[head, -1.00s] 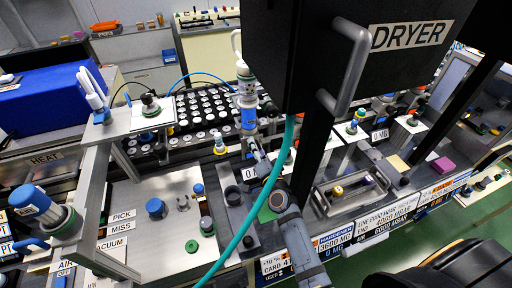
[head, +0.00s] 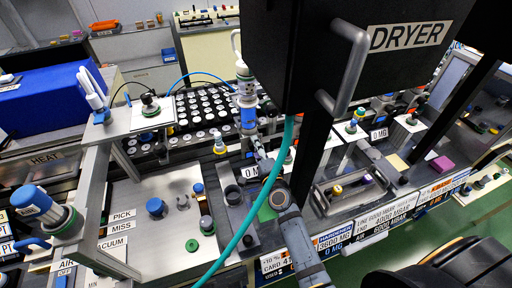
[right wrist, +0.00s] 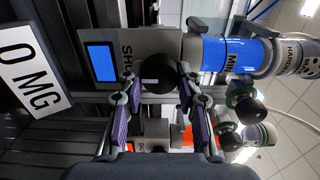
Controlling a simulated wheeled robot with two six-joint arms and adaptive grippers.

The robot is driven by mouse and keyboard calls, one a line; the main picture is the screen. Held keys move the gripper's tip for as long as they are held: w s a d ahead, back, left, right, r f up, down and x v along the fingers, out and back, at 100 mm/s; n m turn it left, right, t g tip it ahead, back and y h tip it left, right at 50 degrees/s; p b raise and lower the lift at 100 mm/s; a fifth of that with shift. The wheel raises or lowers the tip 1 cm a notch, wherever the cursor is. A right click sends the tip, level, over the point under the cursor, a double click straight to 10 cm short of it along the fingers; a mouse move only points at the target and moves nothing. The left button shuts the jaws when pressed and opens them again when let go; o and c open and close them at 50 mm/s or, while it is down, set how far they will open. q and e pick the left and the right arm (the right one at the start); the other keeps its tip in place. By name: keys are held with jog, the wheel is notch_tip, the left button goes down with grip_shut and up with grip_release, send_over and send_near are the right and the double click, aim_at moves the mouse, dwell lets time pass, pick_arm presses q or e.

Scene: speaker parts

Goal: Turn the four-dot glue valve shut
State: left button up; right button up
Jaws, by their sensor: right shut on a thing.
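My right gripper (right wrist: 160,88) has its two purple-padded fingers shut on a round black knob (right wrist: 159,70) in the right wrist view. The knob stands in front of a grey box with a blue screen (right wrist: 101,62). To its right is a horizontal cylinder with a blue band (right wrist: 231,54) and a dotted white end (right wrist: 304,59). I cannot count the dots or confirm the knob's marking. In the head view, my right arm reaches in from the bottom and its fingertips are too small to make out. My left gripper is not in view.
A green-ringed, dotted part (right wrist: 257,136) sits below the cylinder. A "0 MG" plate (right wrist: 31,75) is at the left. In the head view, the black dryer box (head: 330,50) overhangs the arm, and a teal hose (head: 262,195) passes close beside it.

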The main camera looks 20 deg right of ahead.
dwell(0.4)
jog(key=o, duration=1.2)
jog(key=shift+c, duration=0.2)
jog(key=s, duration=0.7)
jog(key=shift+s+d, duration=0.15)
jog(key=shift+s, duration=0.1)
jog(key=shift+f, duration=0.1)
